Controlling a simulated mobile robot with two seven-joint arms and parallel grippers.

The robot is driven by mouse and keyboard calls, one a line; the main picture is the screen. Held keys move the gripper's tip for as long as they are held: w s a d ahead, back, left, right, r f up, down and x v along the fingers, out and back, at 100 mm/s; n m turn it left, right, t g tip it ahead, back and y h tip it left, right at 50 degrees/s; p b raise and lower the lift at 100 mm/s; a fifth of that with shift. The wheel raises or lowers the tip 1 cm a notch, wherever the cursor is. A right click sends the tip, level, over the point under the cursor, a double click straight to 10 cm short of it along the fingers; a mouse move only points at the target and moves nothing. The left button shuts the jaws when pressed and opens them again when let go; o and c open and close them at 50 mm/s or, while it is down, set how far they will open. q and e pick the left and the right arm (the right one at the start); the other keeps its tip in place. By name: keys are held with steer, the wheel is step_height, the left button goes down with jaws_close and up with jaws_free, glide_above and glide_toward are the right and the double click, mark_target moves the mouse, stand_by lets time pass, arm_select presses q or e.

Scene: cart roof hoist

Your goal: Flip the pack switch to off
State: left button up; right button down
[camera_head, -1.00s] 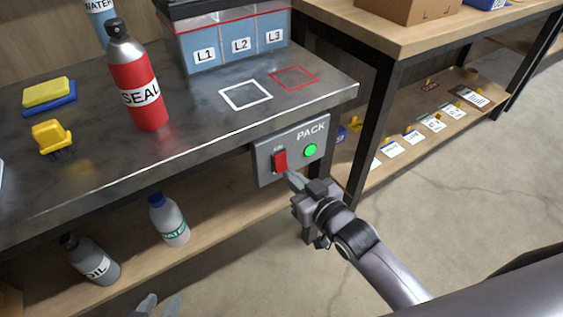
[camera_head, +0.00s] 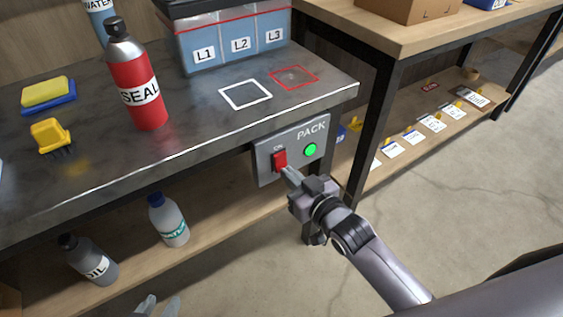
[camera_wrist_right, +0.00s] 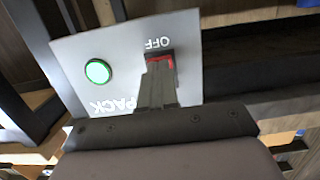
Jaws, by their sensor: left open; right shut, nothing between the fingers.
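The pack switch (camera_head: 279,160) is a red rocker on a grey PACK panel (camera_head: 264,163) fixed to the front of the metal bench. The word ON stands above it, and a green lamp (camera_head: 310,150) glows beside it. My right gripper (camera_head: 287,173) is shut and empty, its tips at the lower part of the rocker. In the right wrist view the shut fingers (camera_wrist_right: 158,84) cover much of the red switch (camera_wrist_right: 163,59), near the word OFF; contact is hard to tell.
A red SEAL bottle (camera_head: 140,85), a yellow brush (camera_head: 51,136) and a blue battery box (camera_head: 235,40) stand on the bench. WATER (camera_head: 168,222) and OIL (camera_head: 88,260) bottles stand on the lower shelf. Floor is clear at right.

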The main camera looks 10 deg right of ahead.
steer(key=shift+w+a+f, duration=0.1)
steer(key=shift+w+a, duration=0.05)
steer(key=shift+w, duration=0.3)
stand_by(0.3)
steer(key=p+v, duration=0.5)
steer(key=v, duration=0.2)
stand_by(0.4)
stand_by(0.3)
steer(key=shift+s, duration=0.1)
